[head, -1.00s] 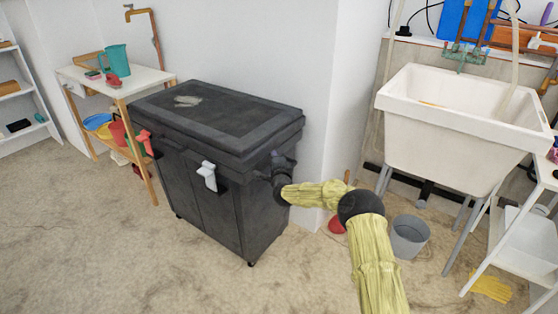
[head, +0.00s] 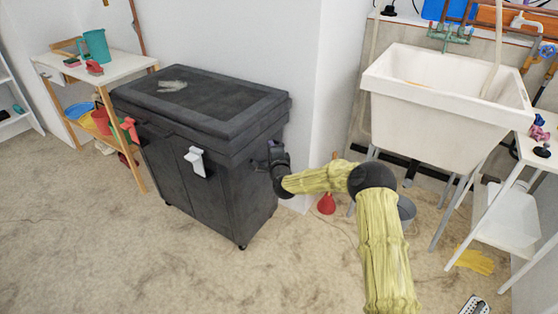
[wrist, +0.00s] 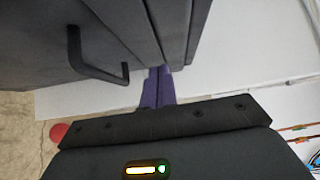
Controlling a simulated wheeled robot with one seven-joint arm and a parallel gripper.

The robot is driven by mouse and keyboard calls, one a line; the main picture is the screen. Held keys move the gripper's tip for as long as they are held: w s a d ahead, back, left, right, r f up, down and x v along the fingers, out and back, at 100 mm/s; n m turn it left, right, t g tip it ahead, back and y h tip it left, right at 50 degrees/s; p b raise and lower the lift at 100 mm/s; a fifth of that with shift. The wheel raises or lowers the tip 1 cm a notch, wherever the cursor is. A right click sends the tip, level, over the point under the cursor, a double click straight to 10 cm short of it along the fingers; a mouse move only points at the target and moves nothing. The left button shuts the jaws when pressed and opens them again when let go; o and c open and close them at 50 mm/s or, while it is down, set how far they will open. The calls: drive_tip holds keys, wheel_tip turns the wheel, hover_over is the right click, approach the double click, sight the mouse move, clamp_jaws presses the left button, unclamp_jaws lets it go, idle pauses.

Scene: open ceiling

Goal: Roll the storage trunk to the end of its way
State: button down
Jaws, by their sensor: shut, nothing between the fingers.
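The storage trunk (head: 205,165) is a dark grey lidded box on small wheels, standing on the floor beside a white wall. Its lid is closed, with a pale smudge on top. A white part and a red part stick out on its front. My gripper (head: 260,163) is at the trunk's right end; its fingers are partly hidden in the head view. In the wrist view my gripper (wrist: 158,78) has its purple fingers together, empty, close against the trunk wall (wrist: 120,25). I cannot tell whether they touch it. A black bar handle (wrist: 92,68) is left of the fingers.
A small table (head: 122,68) with a teal jug (head: 95,46) stands close left of the trunk. A white sink (head: 440,90) is at the right, with a grey bucket (head: 406,211) beneath and a red plunger (head: 327,203). The floor (head: 120,255) in front is clear.

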drive_tip(key=p+v, duration=0.1)
drive_tip(key=v, duration=0.7)
drive_tip(key=shift+d, duration=0.25)
drive_tip(key=shift+w, duration=0.1)
